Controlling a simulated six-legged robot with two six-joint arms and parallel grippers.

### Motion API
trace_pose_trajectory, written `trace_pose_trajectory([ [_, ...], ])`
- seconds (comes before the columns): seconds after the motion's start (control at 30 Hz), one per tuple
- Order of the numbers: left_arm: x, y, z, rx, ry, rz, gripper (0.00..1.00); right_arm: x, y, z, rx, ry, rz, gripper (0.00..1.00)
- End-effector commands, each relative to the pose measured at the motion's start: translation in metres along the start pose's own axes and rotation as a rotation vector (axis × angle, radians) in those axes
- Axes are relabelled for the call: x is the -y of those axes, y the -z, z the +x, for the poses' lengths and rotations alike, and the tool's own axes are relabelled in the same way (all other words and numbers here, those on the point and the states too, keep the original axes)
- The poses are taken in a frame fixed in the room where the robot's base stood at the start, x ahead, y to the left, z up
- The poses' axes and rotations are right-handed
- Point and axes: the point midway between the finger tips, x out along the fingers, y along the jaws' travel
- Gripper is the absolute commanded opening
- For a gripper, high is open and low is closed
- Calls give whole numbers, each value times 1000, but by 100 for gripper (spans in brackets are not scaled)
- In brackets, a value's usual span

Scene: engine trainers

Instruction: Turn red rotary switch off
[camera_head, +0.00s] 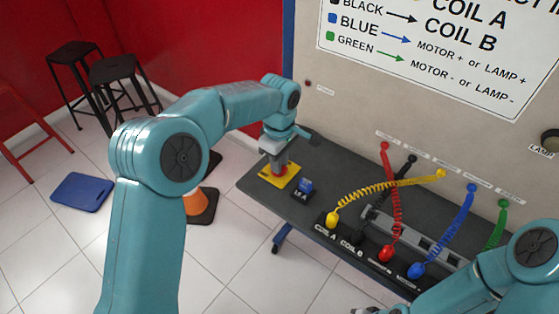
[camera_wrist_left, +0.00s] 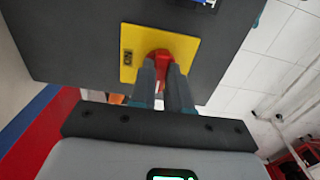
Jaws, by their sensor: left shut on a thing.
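The red rotary switch (camera_wrist_left: 161,58) sits on a yellow square plate (camera_wrist_left: 186,50) in the left wrist view. The yellow plate (camera_head: 270,177) also shows at the left end of the dark table in the head view, under my left gripper (camera_head: 280,166). In the left wrist view my left gripper (camera_wrist_left: 163,75) is shut on the red knob, with a grey finger on each side of it. A small label on the plate beside the knob seems to read ON. The fingers hide part of the knob. My right gripper (camera_head: 378,311) is only partly in view at the bottom edge.
A small blue-topped block (camera_head: 306,187) stands right of the yellow plate. Coiled yellow, red, black, blue and green cables run from the beige panel to sockets on the table (camera_head: 325,165). An orange cone (camera_head: 196,203) and stools stand on the floor at left.

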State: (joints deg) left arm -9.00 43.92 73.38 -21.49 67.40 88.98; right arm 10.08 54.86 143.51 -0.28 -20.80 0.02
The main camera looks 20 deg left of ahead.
Motion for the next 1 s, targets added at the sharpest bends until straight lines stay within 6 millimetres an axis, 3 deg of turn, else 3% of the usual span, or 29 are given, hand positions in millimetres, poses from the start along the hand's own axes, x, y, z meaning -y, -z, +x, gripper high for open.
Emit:
trace_pose_trajectory([
  [0.27, 1, 2, 3, -3, 5, -5, 0, 0, 0, 0, 0, 0, 0, 0],
  [0.3, 1, 2, 3, -3, 6, -5, 20, 0, 0, 0, 0, 0, 0, 0],
  [0.37, 1, 2, 2, -2, 5, -5, 40, 0, 0, 0, 0, 0, 0, 0],
  [0.4, 1, 2, 2, -2, 5, -4, 43, 0, 0, 0, 0, 0, 0, 0],
  [0.77, 0, 1, -6, -1, -1, -2, 43, 0, 0, 0, 0, 0, 0, 0],
  [0.87, -1, 1, -23, -1, -3, -2, 43, 0, 0, 1, 0, 0, 0, 0],
  [1.0, -1, 1, -60, -1, -4, -2, 43, 0, 0, 0, 0, 0, 0, 0],
])
